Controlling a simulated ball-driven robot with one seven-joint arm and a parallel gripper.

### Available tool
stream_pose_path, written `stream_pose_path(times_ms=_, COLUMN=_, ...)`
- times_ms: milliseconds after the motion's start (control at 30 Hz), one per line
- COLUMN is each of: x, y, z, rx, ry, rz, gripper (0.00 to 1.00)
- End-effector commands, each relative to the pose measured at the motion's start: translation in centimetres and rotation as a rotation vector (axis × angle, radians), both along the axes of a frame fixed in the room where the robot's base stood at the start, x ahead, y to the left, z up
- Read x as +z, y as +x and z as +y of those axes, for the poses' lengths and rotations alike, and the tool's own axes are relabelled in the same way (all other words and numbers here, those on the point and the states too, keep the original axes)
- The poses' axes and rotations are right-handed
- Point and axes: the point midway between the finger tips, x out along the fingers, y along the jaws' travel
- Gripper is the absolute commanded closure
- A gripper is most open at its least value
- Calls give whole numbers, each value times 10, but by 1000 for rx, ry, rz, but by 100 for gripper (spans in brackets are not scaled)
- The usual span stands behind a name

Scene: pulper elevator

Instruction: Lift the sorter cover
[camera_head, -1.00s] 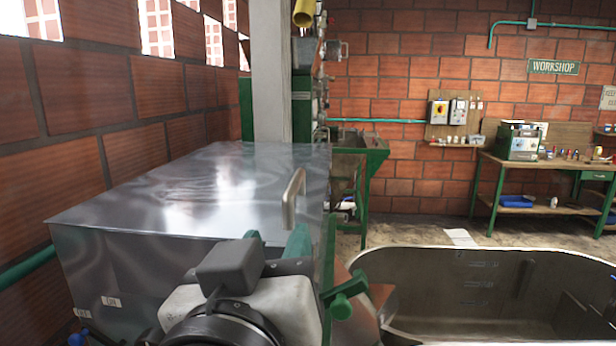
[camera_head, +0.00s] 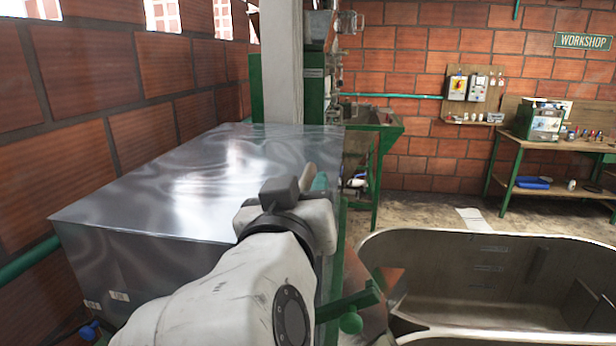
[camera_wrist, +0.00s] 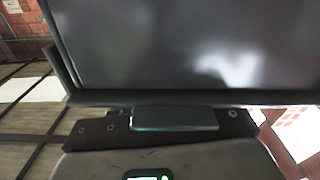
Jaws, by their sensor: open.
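The sorter cover (camera_head: 170,195) is a large shiny grey metal lid on the box at left in the head view. It looks closed, its top lying flat. My gripper (camera_head: 318,182) is at the cover's right edge, with a bit of teal showing at its tip. My own arm and wrist hide the cover's handle and much of that edge. In the wrist view a dark, blurry reflective surface, likely the cover (camera_wrist: 180,45), fills the top, just beyond my gripper's mount. My gripper is open; I cannot tell whether it touches the handle.
A deep metal tank (camera_head: 480,275) stands at the lower right. A green lever (camera_head: 350,303) sticks out between it and the box. A concrete post (camera_head: 283,65) rises behind the cover, with a brick wall (camera_head: 75,130) along the left. A workbench (camera_head: 560,143) stands at the far right.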

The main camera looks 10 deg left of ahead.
Motion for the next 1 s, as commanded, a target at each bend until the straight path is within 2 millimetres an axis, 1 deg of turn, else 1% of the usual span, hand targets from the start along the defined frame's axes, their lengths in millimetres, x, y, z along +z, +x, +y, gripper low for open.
stream_pose_path(times_ms=33, x=1, y=4, z=0, rx=0, ry=-1, rz=1, gripper=58)
stream_pose_path(times_ms=133, x=0, y=8, z=-1, rx=-1, ry=0, rz=1, gripper=58)
stream_pose_path(times_ms=400, x=-1, y=9, z=-1, rx=0, ry=1, rz=0, gripper=58)
stream_pose_path(times_ms=467, x=0, y=9, z=-1, rx=0, ry=1, rz=0, gripper=63)
stream_pose_path(times_ms=833, x=0, y=9, z=-1, rx=-1, ry=1, rz=0, gripper=98)
stream_pose_path(times_ms=867, x=0, y=9, z=-1, rx=-2, ry=1, rz=0, gripper=100)
stream_pose_path(times_ms=1000, x=0, y=9, z=-2, rx=-2, ry=1, rz=0, gripper=100)
